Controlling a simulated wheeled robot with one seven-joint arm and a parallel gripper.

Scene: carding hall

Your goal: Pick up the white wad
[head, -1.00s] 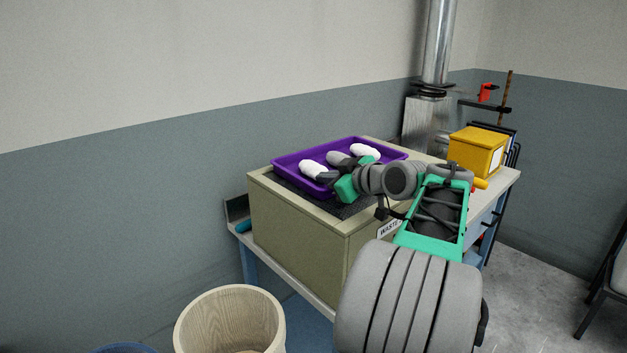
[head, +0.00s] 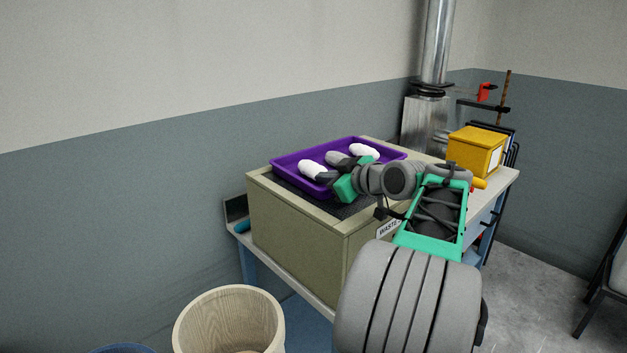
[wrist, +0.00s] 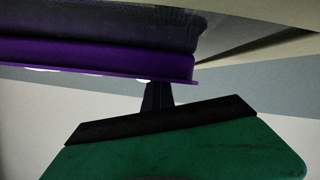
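A purple tray (head: 283,160) lies on top of a beige box. Two white wads are in it, one at its near left (head: 310,169) and one farther back (head: 364,150). A grey wad (head: 338,158) lies between them. My gripper (head: 333,173) reaches over the tray's near right side, its dark finger parts close to the near white wad and the grey wad. Whether it touches either is unclear. In the wrist view, one dark finger (wrist: 158,97) shows below the tray's purple edge (wrist: 100,65), with slivers of white beyond. The fingertips are hidden, so the opening is unclear.
The beige box (head: 290,228) carries a "WASTE" label and stands on a blue-legged bench. A yellow box (head: 474,150) and a metal duct (head: 434,45) are behind to the right. A wooden bin (head: 228,310) stands in front at the left.

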